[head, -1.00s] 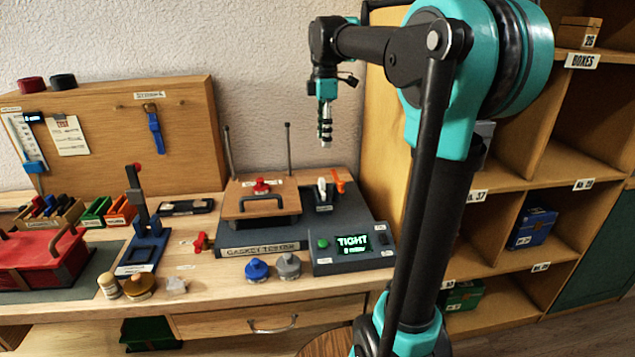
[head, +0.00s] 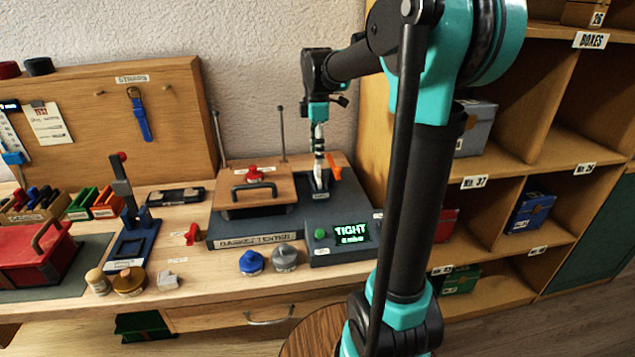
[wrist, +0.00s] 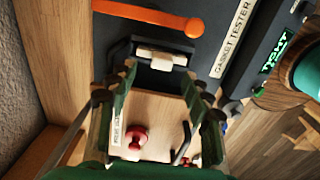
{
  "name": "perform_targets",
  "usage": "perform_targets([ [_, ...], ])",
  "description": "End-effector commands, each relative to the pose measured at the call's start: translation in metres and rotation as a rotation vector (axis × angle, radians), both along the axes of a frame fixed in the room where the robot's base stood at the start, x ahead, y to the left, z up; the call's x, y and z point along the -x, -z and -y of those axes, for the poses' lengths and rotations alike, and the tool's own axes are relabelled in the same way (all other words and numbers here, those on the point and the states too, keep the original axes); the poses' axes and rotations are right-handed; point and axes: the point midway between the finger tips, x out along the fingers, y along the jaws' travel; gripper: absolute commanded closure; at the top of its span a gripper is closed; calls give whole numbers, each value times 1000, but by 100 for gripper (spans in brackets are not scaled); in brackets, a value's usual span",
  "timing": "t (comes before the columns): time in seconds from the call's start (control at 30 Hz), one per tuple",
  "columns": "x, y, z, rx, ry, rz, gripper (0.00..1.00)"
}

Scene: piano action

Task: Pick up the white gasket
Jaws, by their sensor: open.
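The white gasket (wrist: 160,59) appears as a pale piece standing in a small dark holder on the gasket tester (head: 258,240). In the wrist view it lies just beyond my fingertips, roughly centred between them. My gripper (wrist: 160,75) is open, with one finger to either side and nothing between them. In the head view my gripper (head: 319,168) points down right over the holder (head: 321,194) and hides most of the gasket. I cannot tell whether the fingers touch it.
An orange lever (head: 334,167) stands close beside the holder. The tester's wooden lid (head: 232,205) with red knob is to the left, with thin upright rods behind. The display (head: 350,233) reads TIGHT. Blue (head: 251,262) and grey (head: 285,259) knobbed pieces stand in front.

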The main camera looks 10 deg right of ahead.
Motion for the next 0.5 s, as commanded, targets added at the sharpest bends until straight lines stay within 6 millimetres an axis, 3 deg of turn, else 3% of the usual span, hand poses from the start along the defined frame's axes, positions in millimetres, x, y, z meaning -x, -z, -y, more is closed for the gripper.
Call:
perform_targets([
  [0.17, 0, 10, 0, 0, 0, 0, 50],
  [0.5, 2, 53, 1, 0, 0, 0, 50],
])
